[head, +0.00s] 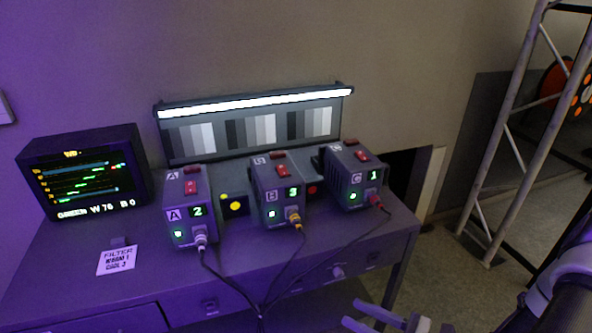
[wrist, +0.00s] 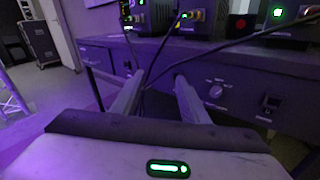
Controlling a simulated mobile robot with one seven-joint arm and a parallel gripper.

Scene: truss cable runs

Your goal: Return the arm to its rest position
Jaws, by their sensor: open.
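My gripper (head: 362,313) shows at the bottom right of the head view, in front of the desk, with its jaws apart. In the wrist view my gripper (wrist: 160,88) has both fingers pointing at the desk front, with nothing held between them. Dark cables cross the view beyond the fingers. Part of my arm (head: 560,290) shows at the lower right of the head view.
The desk (head: 130,285) carries boxes A (head: 189,207), B (head: 277,190) and C (head: 352,175), each with a cable plugged in. A monitor (head: 84,172) stands left. A metal truss (head: 503,130) stands right. Open floor (head: 450,270) lies between desk and truss.

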